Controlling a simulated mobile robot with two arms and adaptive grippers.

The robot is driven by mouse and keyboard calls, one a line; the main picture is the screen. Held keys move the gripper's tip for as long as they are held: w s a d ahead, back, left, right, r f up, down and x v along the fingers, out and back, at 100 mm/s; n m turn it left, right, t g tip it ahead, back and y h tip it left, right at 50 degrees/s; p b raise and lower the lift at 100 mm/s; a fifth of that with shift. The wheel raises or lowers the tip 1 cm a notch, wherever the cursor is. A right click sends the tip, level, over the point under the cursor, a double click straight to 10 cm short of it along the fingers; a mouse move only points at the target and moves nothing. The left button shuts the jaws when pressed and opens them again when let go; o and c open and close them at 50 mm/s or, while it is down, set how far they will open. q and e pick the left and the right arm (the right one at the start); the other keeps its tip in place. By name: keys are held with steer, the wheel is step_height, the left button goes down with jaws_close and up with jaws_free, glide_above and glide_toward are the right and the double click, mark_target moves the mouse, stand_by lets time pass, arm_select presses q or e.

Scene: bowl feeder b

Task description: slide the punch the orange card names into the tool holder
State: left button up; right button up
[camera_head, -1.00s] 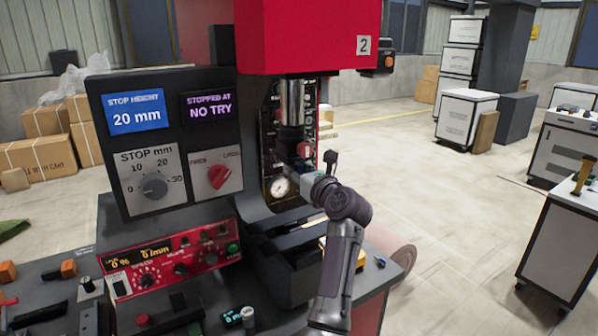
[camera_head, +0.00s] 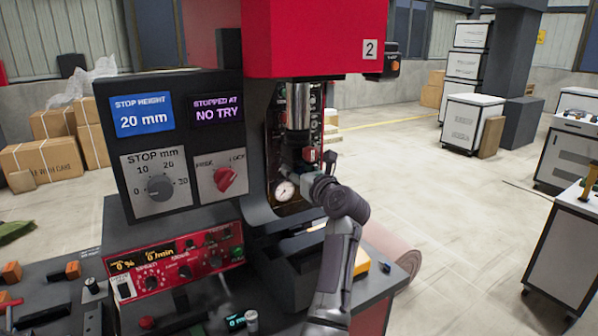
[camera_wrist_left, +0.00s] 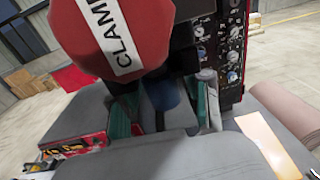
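The tool holder area lies under the chrome ram (camera_head: 300,106) of the press, partly hidden by the red clamp knob (camera_head: 310,155) and my gripper. My left gripper (camera_head: 312,181) is just below that knob. In the left wrist view, the knob (camera_wrist_left: 112,38) marked CLAMP fills the upper part, and the green-padded fingers (camera_wrist_left: 162,112) stand apart on both sides of a dark form. I cannot tell whether they touch it or whether it is the punch. A pale card-like piece with an orange edge (camera_wrist_left: 262,140) lies to the right. My right gripper is not in view.
The press panel (camera_head: 180,140) reads stop height 20 mm and stopped at NO TRY. A red control box (camera_head: 175,262) sits below it. A pressure gauge (camera_head: 285,190) is close left of my gripper. Cartons (camera_head: 45,160) stand at left and a cart (camera_head: 570,245) at right.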

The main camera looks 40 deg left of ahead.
mark_target(302, 169)
arm_select(q)
steer(key=shift+o, duration=0.2)
steer(key=shift+f, duration=0.1)
steer(key=v, duration=0.5)
steer(key=shift+w+d+p, duration=0.1)
steer(key=shift+d+p, duration=0.2)
steer(key=shift+d, duration=0.05)
steer(key=shift+r+p, duration=0.5)
steer(key=shift+p, duration=0.5)
steer(key=s+d+f+m+t+h+b, duration=0.2)
steer(key=s+d+f+b, duration=0.1)
steer(key=f, duration=0.4)
steer(key=s+d+f+m+t+h+b, duration=0.2)
steer(key=s+d+f+b, duration=0.1)
steer(key=s+f, duration=0.3)
steer(key=s+d+f+m+t+h+b, duration=0.2)
steer(key=s+d+f+t+b, duration=0.1)
steer(key=f, duration=0.6)
steer(key=shift+s+d+f+b, duration=0.3)
steer(key=shift+s+d+b, duration=0.05)
steer(key=shift+s+d, duration=0.35)
